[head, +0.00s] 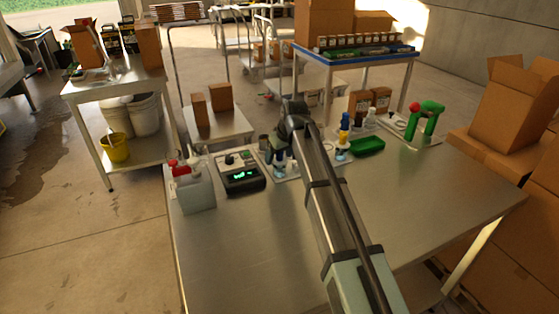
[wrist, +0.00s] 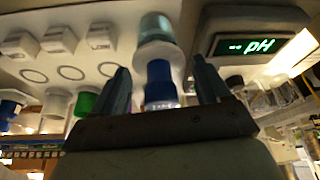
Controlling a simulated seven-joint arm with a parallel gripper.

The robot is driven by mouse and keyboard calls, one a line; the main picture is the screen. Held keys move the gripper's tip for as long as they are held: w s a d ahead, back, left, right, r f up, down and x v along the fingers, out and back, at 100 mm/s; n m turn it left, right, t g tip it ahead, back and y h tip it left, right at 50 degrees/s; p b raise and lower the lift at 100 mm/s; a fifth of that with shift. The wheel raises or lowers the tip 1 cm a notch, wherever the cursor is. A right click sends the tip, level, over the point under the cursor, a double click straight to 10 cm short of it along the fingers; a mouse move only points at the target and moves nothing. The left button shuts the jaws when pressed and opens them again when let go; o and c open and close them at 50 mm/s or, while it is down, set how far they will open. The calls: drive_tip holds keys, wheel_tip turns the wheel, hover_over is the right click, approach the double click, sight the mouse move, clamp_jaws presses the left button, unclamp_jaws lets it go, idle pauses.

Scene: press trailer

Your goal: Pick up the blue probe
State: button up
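The blue probe (wrist: 160,82) shows in the wrist view as a dark blue, round-ended piece between the two fingers of my gripper (wrist: 162,72). A clear, teal-tinted vessel (wrist: 156,30) is beyond it, in line with it. My gripper is open, with a visible gap on each side of the blue piece. In the head view my gripper (head: 280,152) points down over the back of the steel table, just right of the pH meter (head: 240,172). There the arm and fingers partly hide the probe. The meter's lit display (wrist: 257,46) is at upper right in the wrist view.
A white container with red tops (head: 191,185) stands left of the meter. The table's front (head: 235,250) is clear.

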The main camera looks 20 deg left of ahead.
drive_tip(key=c, duration=0.9)
drive_tip(key=shift+r, duration=0.1)
drive_tip(key=shift+r, duration=0.25)
drive_tip(key=r, duration=0.9)
drive_tip(key=shift+w+d, duration=0.3)
drive_tip(key=shift+d, duration=0.1)
drive_tip(key=w+f, duration=0.1)
drive_tip(key=w, duration=0.6)
drive_tip(key=w+f, duration=0.1)
drive_tip(key=w, duration=1.5)
drive_tip(key=shift+a+f, duration=0.2)
drive_tip(key=shift+f, duration=0.2)
